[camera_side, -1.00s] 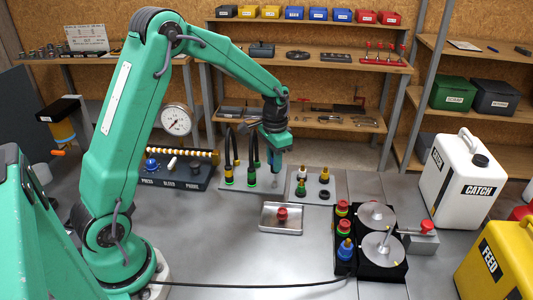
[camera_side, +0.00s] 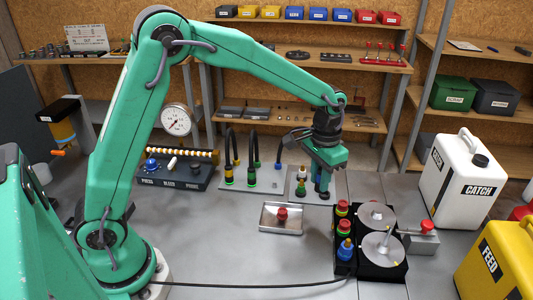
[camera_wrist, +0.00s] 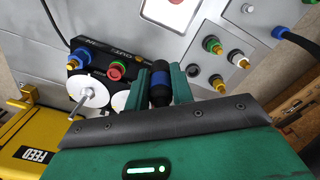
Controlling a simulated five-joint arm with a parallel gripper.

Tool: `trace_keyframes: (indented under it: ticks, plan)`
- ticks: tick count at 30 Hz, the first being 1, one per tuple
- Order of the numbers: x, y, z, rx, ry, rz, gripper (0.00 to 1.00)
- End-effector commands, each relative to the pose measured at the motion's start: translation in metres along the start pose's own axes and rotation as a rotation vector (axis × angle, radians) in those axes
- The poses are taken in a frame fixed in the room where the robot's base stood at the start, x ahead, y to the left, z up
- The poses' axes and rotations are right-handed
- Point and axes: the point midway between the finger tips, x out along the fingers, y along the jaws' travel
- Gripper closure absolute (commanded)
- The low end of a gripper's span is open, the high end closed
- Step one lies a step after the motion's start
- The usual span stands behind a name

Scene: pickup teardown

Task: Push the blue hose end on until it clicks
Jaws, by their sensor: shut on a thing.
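My gripper (camera_side: 322,192) is shut on the blue hose end (camera_wrist: 160,85), a black cylinder with a blue band seen between the fingers in the wrist view. In the side view the fingers largely hide it. The gripper is pointed down over the right part of the light fitting plate (camera_side: 298,199). The blue-ringed other end (camera_wrist: 280,32) of what looks like the same hose stays on the hose stand. Several fittings, including a green-ringed one (camera_wrist: 212,45) and a pale-tipped one (camera_wrist: 237,58), stand on the plate. I cannot tell whether the held end touches a fitting.
Yellow-ended and green-ended hoses (camera_side: 228,163) stand left of the plate. A metal tray (camera_side: 268,222) with a red knob is in front. A black unit (camera_side: 375,268) with two discs stands at front right, near the white CATCH jug (camera_side: 455,185) and yellow FEED can (camera_side: 500,262).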

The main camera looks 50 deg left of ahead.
Motion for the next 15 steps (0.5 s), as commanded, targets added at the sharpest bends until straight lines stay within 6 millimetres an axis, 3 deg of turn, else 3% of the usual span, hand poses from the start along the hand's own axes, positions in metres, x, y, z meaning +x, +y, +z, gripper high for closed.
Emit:
trace_keyframes:
  ticks: [3, 9, 15]
  plan:
    - [-0.011, 0.039, 0.002, 0.006, 0.003, 0.000, 1.00]
    - [-0.026, 0.096, 0.011, 0.003, 0.002, 0.000, 1.00]
    - [-0.037, 0.133, 0.021, -0.002, 0.002, 0.001, 1.00]
